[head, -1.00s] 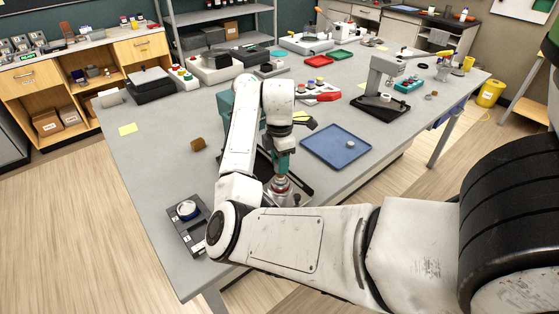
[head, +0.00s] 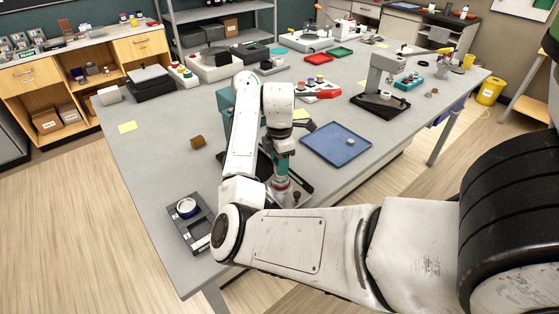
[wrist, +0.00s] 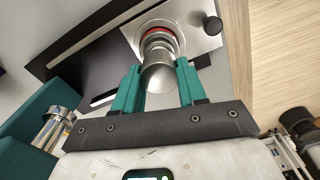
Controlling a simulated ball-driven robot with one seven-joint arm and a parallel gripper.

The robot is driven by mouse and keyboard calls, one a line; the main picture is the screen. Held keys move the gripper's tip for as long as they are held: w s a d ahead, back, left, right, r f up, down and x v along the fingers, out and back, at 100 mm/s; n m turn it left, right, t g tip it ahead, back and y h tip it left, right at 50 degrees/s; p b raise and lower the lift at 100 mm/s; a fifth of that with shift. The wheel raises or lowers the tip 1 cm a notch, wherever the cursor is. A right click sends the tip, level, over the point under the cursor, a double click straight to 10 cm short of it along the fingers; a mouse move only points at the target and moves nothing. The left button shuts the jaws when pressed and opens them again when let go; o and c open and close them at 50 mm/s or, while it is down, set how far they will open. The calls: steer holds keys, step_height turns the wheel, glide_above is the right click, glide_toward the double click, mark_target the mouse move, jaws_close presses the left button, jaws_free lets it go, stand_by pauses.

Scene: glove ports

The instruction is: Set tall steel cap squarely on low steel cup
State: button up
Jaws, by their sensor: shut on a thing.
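My gripper (wrist: 158,88) has teal fingers shut on a tall, shiny steel cap (wrist: 158,77) in the wrist view. Beyond the cap, and lined up with it, are stepped steel rings and a red ring (wrist: 154,31) on a square steel plate (wrist: 190,22). The low steel cup seems to be among these rings, largely hidden behind the cap. I cannot tell whether cap and cup touch. In the head view my gripper (head: 281,165) points down over the red-ringed steel part (head: 279,184), with the arm hiding much around it.
A black knob (wrist: 212,25) stands on the plate. A teal body (wrist: 40,120) with a shiny cylinder (wrist: 55,128) is close on the left. A blue tray (head: 325,150) lies right of my gripper, and a grey fixture (head: 178,229) lies at the left front.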

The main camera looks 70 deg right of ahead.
steer(key=shift+f, duration=1.05)
steer(key=o, duration=1.1)
steer(key=shift+o, duration=0.2)
steer(key=shift+r, duration=0.1)
step_height(320, 180, up, 9)
steer(key=shift+w+f, duration=0.1)
steer(key=shift+f, duration=0.1)
steer(key=shift+r, duration=1)
